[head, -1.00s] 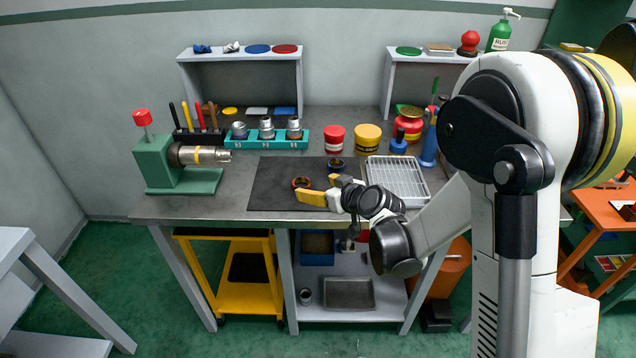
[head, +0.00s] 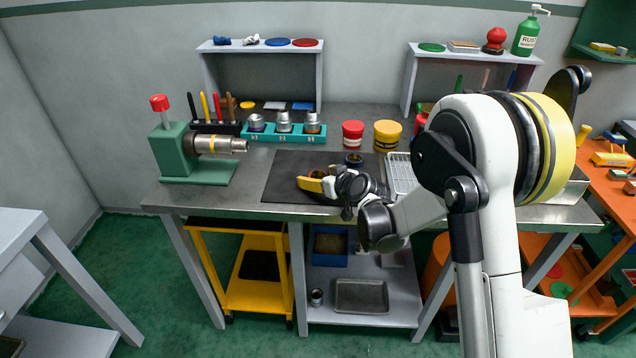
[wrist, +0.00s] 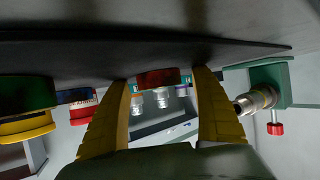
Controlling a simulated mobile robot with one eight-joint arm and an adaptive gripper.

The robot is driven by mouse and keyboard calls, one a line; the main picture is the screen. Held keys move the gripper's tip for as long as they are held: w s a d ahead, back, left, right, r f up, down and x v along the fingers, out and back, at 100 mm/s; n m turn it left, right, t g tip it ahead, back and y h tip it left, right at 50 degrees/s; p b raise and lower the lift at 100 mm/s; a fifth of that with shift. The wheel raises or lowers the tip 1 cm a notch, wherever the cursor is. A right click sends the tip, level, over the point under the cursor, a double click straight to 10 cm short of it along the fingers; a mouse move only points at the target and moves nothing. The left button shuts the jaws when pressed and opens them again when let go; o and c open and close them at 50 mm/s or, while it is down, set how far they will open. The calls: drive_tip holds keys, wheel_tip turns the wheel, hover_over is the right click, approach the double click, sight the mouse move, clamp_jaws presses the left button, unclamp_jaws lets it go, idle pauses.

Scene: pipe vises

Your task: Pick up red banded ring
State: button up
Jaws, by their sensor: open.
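In the upside-down wrist view, the red banded ring (wrist: 158,77) sits on the underside of the picture's dark mat, between my gripper's two yellow fingers. My gripper (wrist: 162,82) is open, with a gap visible on each side of the ring. In the head view, my gripper (head: 308,181) is low over the dark mat (head: 285,165), pointing left. The ring is mostly hidden there by the fingers.
A green vise (head: 185,155) holding a pipe stands at the left. A teal rack (head: 284,132) with several metal fittings is behind the mat. Red (head: 352,134) and yellow (head: 387,136) tubs stand behind. A wire tray (head: 400,172) is right of the mat.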

drive_tip(key=shift+c, duration=0.2)
drive_tip(key=c, duration=1.3)
drive_tip(key=shift+r, duration=0.15)
